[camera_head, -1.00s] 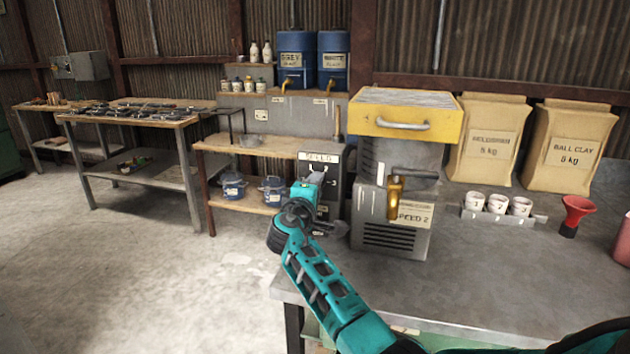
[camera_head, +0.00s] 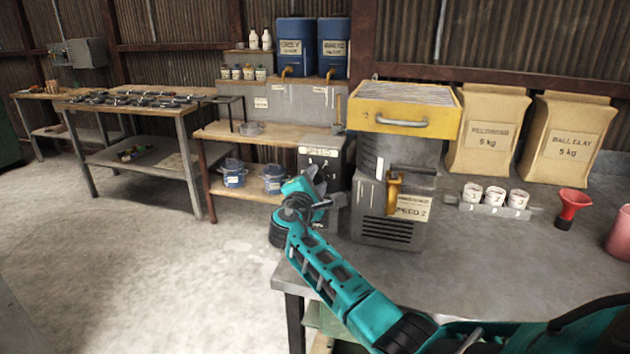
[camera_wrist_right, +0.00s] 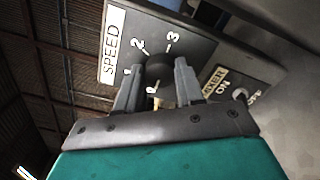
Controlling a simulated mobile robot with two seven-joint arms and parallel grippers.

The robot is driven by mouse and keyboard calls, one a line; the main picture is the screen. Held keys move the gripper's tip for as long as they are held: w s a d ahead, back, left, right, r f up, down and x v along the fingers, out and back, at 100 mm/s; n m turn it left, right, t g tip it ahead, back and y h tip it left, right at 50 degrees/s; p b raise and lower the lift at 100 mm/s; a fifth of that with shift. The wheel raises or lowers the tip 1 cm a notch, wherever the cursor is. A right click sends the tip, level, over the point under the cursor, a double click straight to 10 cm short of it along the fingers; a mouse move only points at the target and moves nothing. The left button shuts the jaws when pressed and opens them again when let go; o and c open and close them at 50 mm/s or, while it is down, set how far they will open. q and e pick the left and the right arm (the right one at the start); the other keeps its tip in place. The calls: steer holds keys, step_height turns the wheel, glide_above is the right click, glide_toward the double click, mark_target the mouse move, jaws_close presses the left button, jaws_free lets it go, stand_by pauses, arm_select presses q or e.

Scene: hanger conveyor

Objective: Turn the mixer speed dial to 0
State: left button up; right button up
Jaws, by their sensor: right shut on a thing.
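The speed dial (camera_wrist_right: 157,72) is a dark round knob on a grey panel marked SPEED in the right wrist view. The numerals 1, 2 and 3 show around it; a further mark below is partly covered. My right gripper (camera_wrist_right: 158,80) is shut on the dial, one finger on each side. The dial's pointer cannot be made out. In the head view the dark control box (camera_head: 322,158) stands left of the grey and yellow machine, and my right wrist hides much of its front. My left gripper is not in view.
The yellow-topped machine (camera_head: 402,113) stands on the workbench (camera_head: 480,270) close to the box. White cups (camera_head: 495,196), a red funnel (camera_head: 571,206) and clay bags (camera_head: 565,138) are to the right. A lower switch plate (camera_wrist_right: 228,88) lies near the dial. Open floor is at left.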

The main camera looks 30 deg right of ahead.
steer(key=shift+r, duration=0.15)
steer(key=o, duration=1)
steer(key=shift+o, duration=0.2)
steer(key=shift+a, duration=0.1)
steer(key=shift+s+a+f, duration=0.15)
steer(key=shift+a+f, duration=0.05)
steer(key=shift+a, duration=0.05)
steer(key=v, duration=1.2)
steer(key=shift+s, duration=0.1)
